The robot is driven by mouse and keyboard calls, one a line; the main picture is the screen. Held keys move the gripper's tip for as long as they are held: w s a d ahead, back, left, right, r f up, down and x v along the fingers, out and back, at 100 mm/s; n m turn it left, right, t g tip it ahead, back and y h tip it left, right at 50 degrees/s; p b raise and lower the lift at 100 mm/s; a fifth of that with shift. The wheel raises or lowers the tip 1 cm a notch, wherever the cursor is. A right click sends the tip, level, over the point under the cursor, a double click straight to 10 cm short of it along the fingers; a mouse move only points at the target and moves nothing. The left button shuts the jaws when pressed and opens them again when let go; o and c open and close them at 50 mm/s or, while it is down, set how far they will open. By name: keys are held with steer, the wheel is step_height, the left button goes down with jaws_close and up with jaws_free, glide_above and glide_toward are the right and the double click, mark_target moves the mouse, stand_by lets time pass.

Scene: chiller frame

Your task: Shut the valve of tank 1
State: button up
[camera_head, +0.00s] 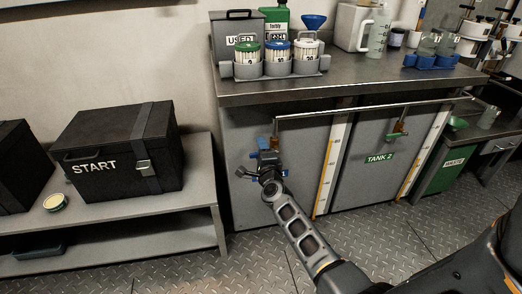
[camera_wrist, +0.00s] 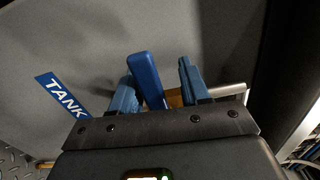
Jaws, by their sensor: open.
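The tank with a blue "TANK" label (camera_wrist: 62,95) fills the wrist view; the number on the label is out of sight. A blue valve handle (camera_wrist: 147,80) stands between the two fingers of my gripper (camera_wrist: 158,90), with a piece of brass (camera_wrist: 175,98) beside it. My gripper is open around the handle. The handle is close to the left finger, with a wider gap on the right; contact cannot be told. In the head view my gripper (camera_head: 264,160) is at the front of the left tank (camera_head: 240,125), just below the brass valve body (camera_head: 275,130), hiding part of the valve.
Tank 2, with a green label (camera_head: 380,158) and its own valve (camera_head: 398,128), stands to the right. A pipe (camera_head: 360,108) runs above both valves, and a yellow-white level gauge (camera_head: 332,165) stands between the tanks. A bench with a black START case (camera_head: 115,160) is left.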

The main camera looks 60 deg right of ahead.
steer(key=p+v, duration=0.2)
steer(key=v, duration=0.5)
steer(key=shift+s+a, duration=0.25)
stand_by(0.3)
steer(key=s+a+r+n+t+y, duration=0.1)
steer(key=s+a+r+n+y, duration=0.25)
steer(key=s+a+n, duration=0.5)
steer(key=s+a+r+n+t+y, duration=0.2)
steer(key=s+a+n+y, duration=0.3)
steer(key=a, duration=0.6)
steer(key=s+a+r+n+t+y, duration=0.1)
steer(key=s+a+r+n+y, duration=0.2)
steer(key=s+a+n, duration=0.65)
steer(key=s+a+r+n+y, duration=0.2)
steer(key=s+a+r+n, duration=0.3)
steer(key=a+r, duration=0.15)
step_height(320, 180, up, 16)
steer(key=p, duration=1.5)
steer(key=shift+d+n+g, duration=0.2)
steer(key=shift+n+g, duration=0.2)
steer(key=shift+s+f, duration=0.1)
steer(key=shift+s, duration=0.05)
